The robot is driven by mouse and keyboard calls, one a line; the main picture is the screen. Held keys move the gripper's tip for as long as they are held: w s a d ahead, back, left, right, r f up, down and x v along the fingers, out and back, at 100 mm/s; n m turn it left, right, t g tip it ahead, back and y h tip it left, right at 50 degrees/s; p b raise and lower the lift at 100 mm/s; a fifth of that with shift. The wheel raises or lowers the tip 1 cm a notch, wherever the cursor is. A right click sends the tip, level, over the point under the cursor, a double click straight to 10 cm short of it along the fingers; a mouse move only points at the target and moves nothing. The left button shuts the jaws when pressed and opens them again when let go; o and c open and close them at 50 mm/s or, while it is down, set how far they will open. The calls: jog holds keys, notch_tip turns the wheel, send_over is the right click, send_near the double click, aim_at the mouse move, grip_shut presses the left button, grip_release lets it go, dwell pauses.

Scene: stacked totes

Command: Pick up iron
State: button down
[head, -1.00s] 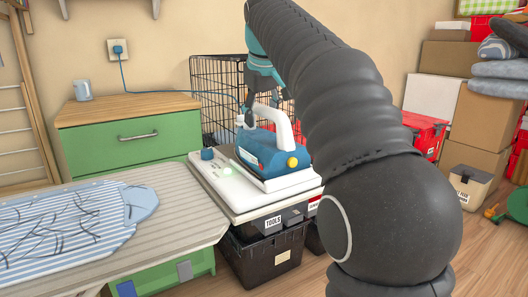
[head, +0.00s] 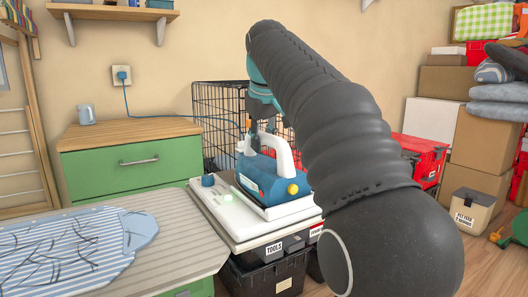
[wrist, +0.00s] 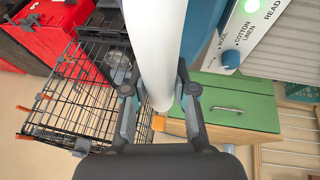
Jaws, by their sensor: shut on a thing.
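The iron (head: 262,178) is blue with a white handle and a yellow knob. It rests on a white station (head: 225,206) with a blue dial and a green light. My gripper (head: 260,130) comes down from above and is shut on the handle near its far end. In the wrist view, the white handle (wrist: 158,45) runs between the two fingers (wrist: 160,100), one on each side.
The ironing board (head: 180,262) with a striped shirt (head: 75,245) stands at left front. A green dresser (head: 130,168) and a wire crate (head: 215,110) are behind. A blue cord (head: 150,113) runs from the wall outlet. Totes (head: 265,278) stand beneath the station.

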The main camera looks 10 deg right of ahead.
notch_tip(320, 180, up, 5)
jog(key=shift+p, duration=1.15)
jog(key=shift+s+d, duration=0.25)
jog(key=shift+d, duration=0.05)
jog(key=s+d+r+p, duration=0.1)
jog(key=s+d+r, duration=0.5)
jog(key=s+d, duration=0.1)
jog(key=shift+s+d+r+p, duration=0.3)
jog(key=shift+s+d, duration=0.05)
jog(key=shift+s, duration=0.05)
jog(key=c, duration=1.5)
grip_release()
grip_shut()
